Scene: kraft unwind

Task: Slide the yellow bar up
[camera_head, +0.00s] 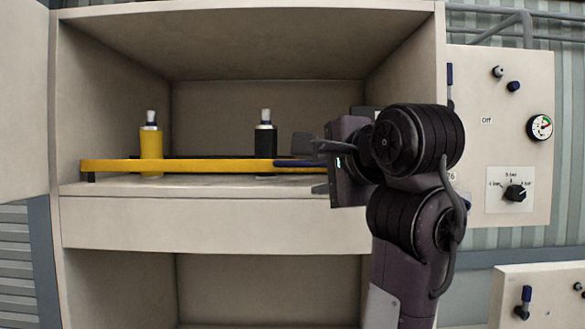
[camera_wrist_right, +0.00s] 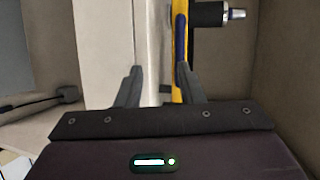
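The yellow bar (camera_head: 215,166) runs level across the front of a cabinet shelf. A dark blue grip (camera_head: 292,163) is on its right part. In the right wrist view the bar (camera_wrist_right: 177,94) and its blue grip (camera_wrist_right: 180,38) run lengthwise, close to the right-hand finger. My right gripper (camera_head: 318,160) is at the right part of the bar, by the blue grip. In the wrist view its fingers (camera_wrist_right: 160,75) are spread apart, with a gap to the left-hand finger. Contact with the right-hand finger cannot be told. My left gripper is out of view.
A yellow bottle (camera_head: 151,140) and a black bottle (camera_head: 265,136) stand on the shelf (camera_head: 200,187) behind the bar. The cabinet walls enclose the shelf at both sides. A control panel (camera_head: 515,130) with a gauge and knob is at the right.

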